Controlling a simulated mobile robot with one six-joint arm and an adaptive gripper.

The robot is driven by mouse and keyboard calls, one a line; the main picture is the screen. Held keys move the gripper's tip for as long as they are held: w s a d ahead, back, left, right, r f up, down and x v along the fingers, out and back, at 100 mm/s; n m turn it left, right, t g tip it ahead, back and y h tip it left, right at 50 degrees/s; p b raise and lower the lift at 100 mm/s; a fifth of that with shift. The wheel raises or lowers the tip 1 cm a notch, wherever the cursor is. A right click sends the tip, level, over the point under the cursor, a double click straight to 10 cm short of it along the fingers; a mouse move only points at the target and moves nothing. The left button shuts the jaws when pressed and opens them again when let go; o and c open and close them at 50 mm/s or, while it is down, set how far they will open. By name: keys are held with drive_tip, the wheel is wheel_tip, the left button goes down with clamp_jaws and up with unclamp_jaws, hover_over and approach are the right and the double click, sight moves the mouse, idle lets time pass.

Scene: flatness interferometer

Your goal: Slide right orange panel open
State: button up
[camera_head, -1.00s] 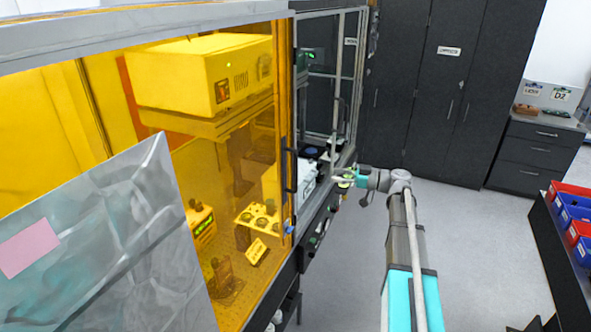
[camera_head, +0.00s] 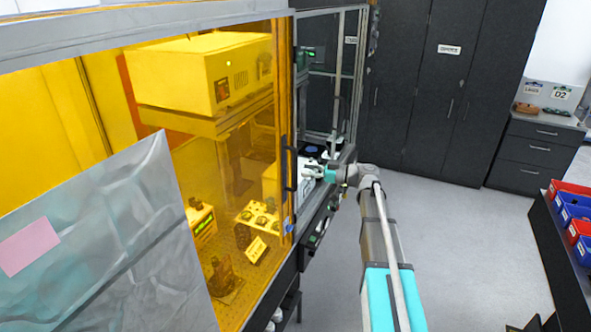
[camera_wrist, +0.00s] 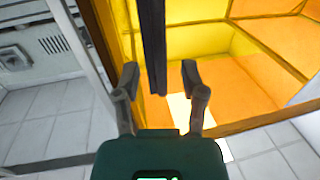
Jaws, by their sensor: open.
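The right orange panel (camera_head: 262,150) is a see-through orange sheet in a dark frame, left of my gripper in the head view. It also fills the upper right of the wrist view (camera_wrist: 245,85). Its dark vertical bar handle (camera_head: 284,168) is at the panel's right edge. In the wrist view the handle (camera_wrist: 154,45) comes down from the top, with its lower end between my fingertips. My gripper (camera_head: 308,170) is open and holds nothing. In the wrist view my gripper (camera_wrist: 160,76) has one finger on each side of the handle, with no contact visible.
A clear-glazed section (camera_head: 318,95) of the enclosure stands right of the orange panel. A wrinkled grey sheet with a pink note (camera_head: 120,235) covers the lower left. Dark cabinets (camera_head: 430,90) stand behind. Grey floor (camera_head: 460,240) is free to the right.

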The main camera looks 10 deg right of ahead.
sight(295, 187)
drive_tip(key=shift+x, duration=2.15)
clamp_jaws()
